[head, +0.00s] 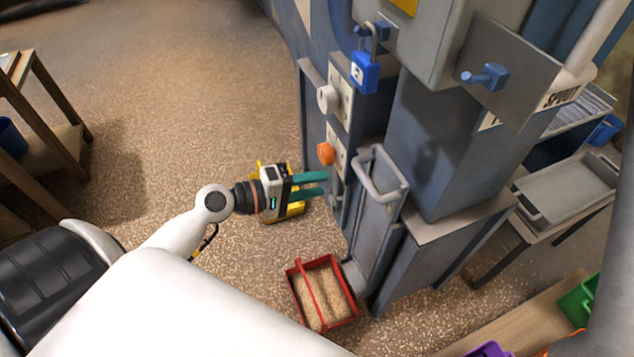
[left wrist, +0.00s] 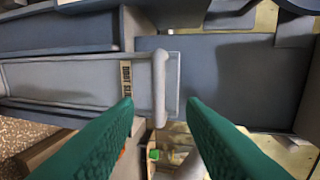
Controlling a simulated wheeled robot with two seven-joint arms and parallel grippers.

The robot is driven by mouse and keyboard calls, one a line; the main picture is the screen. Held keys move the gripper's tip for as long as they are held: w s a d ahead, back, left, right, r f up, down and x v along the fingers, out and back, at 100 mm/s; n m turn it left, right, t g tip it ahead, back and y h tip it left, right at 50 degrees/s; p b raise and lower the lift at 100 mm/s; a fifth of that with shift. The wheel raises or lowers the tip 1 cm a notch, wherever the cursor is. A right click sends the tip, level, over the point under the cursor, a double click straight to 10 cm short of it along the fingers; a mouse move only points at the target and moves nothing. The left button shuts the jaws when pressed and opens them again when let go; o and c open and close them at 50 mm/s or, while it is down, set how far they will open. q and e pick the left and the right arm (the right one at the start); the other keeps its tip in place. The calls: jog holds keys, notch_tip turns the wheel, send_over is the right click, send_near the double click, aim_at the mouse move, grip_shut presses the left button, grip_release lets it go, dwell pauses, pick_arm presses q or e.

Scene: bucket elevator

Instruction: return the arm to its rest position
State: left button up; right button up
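My left gripper (head: 325,184), with two teal fingers, is held out in front of the grey-blue machine (head: 445,140). Its fingers are apart with nothing gripped between them. In the left wrist view the same open fingers (left wrist: 160,104) frame the pale bar handle (left wrist: 160,85) of a grey sliding panel. In the head view that handle (head: 381,180) is to the right of the fingertips, apparently apart from them. My right gripper is not in view.
An orange knob (head: 326,153) and a blue padlock (head: 364,72) are on the machine near my gripper. A red crate (head: 291,283) of grain stands on the floor below. A wooden shelf (head: 45,95) is at left. Open floor lies between.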

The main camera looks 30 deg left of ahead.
pick_arm(q)
jog(key=shift+f, duration=0.1)
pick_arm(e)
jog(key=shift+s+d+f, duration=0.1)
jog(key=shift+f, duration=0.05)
